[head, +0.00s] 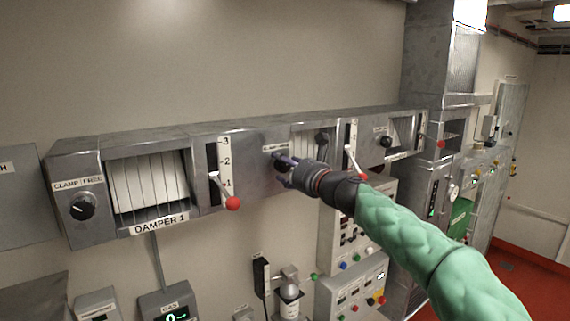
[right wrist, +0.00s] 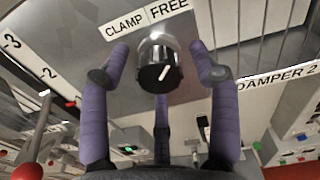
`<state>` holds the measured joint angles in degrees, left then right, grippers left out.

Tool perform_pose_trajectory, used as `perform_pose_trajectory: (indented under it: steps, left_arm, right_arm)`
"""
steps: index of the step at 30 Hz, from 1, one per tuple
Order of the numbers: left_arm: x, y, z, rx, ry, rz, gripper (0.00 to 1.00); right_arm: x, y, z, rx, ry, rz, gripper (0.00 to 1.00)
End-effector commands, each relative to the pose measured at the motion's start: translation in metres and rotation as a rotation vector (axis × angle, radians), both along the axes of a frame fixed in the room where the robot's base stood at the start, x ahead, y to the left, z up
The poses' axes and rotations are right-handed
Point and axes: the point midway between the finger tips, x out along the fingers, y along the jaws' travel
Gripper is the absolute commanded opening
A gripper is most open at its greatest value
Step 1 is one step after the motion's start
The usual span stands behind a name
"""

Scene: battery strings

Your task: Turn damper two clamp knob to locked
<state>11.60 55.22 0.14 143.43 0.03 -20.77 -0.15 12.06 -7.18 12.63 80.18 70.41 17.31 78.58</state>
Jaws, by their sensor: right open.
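The damper two clamp knob (right wrist: 158,62) is a dark round knob with a silver collar. Its white pointer line slants up and right, toward the FREE half of the CLAMP / FREE label (right wrist: 146,17). My right gripper (head: 284,172) is at the knob in the head view and hides part of it. In the right wrist view its purple fingers (right wrist: 160,72) are open around the knob, with gaps visible at both sides. The DAMPER 2 label (right wrist: 280,78) shows to the right of the knob. My left gripper is out of view.
Damper 1 has its own clamp knob (head: 82,206) and a red-ended lever (head: 232,202) left of my gripper. Another red-ended lever (head: 362,176) is close on the right, behind my right arm. Control boxes (head: 350,285) are mounted below.

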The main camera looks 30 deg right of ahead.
Motion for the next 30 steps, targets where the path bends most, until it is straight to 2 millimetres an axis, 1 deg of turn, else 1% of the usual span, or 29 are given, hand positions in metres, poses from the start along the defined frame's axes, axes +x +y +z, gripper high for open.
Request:
perform_pose_trajectory:
  steps: [3, 11, 12, 13, 14, 15, 17, 18, 25, 30]
  left_arm:
    - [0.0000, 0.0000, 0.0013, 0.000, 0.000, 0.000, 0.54]
    - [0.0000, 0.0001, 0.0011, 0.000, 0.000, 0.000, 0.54]
    - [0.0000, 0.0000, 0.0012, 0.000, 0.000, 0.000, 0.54]
    - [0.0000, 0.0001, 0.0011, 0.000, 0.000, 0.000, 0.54]
    - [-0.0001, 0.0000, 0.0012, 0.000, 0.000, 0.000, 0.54]
    - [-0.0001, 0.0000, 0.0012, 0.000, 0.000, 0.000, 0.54]
    - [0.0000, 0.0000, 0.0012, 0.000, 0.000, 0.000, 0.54]
    - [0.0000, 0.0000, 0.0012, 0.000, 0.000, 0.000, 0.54]
    - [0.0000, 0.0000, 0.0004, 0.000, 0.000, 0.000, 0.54]
    - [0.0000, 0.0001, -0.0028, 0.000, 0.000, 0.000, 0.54]
  right_arm:
    - [0.0054, 0.0006, 0.0005, 0.000, -0.001, 0.000, 0.62]
    - [0.0064, 0.0006, -0.0002, 0.000, 0.000, 0.000, 0.62]
    - [0.0064, 0.0006, -0.0002, 0.000, 0.000, 0.000, 0.56]
    - [0.0064, 0.0006, -0.0002, 0.000, 0.000, 0.000, 0.48]
    - [0.0063, 0.0006, -0.0002, 0.000, 0.000, 0.000, 0.39]
    - [0.0063, 0.0006, -0.0002, 0.000, 0.000, 0.000, 0.28]
    - [0.0063, 0.0005, -0.0002, 0.000, 0.000, 0.000, 0.11]
    - [0.0062, 0.0005, -0.0001, 0.000, 0.000, 0.000, 0.06]
    - [0.0061, 0.0004, 0.0001, -0.010, -0.002, -0.001, 0.06]
    - [0.0060, 0.0004, -0.0002, -0.059, -0.007, -0.001, 0.06]
